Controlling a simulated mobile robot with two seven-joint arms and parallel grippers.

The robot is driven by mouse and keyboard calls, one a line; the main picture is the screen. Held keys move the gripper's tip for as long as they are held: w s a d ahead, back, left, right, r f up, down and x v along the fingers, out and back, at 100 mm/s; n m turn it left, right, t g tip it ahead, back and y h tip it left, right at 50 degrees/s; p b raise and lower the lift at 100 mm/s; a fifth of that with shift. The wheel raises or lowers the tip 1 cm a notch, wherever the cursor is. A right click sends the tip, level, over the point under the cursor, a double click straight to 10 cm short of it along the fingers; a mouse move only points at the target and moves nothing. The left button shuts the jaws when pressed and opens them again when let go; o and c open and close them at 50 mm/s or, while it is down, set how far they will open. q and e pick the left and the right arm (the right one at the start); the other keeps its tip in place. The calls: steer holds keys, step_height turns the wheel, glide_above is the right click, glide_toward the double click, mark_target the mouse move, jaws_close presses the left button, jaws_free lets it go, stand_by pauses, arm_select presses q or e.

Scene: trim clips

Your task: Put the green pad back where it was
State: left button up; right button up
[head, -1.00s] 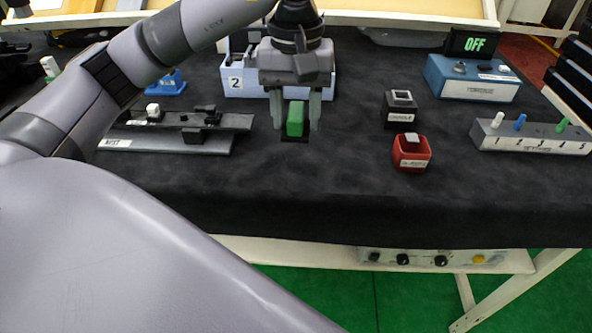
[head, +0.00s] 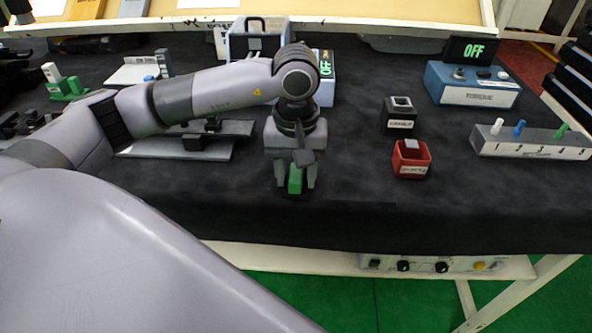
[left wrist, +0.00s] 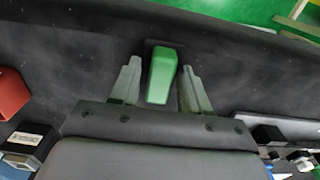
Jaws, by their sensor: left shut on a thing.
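The green pad (head: 295,181) is a small upright green block with a black part at its lower end. My left gripper (head: 295,185) points down and is shut on the pad, low over the black mat near the front edge of the table. In the left wrist view the pad (left wrist: 162,75) stands between the two grey fingers, with a dark patch around its far end. Whether the pad touches the mat is hard to tell. My right gripper is in neither view.
A red box (head: 411,160) and a black box (head: 400,112) stand right of my gripper. A pegged grey block (head: 530,142) and blue torque unit (head: 472,85) are farther right. A grey plate (head: 180,150) lies left. The front mat (head: 340,215) is clear.

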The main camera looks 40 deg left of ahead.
mark_target(296, 172)
arm_select(q)
steer(key=shift+f, duration=0.15)
steer(key=o, duration=1)
steer(key=shift+r, duration=6.2)
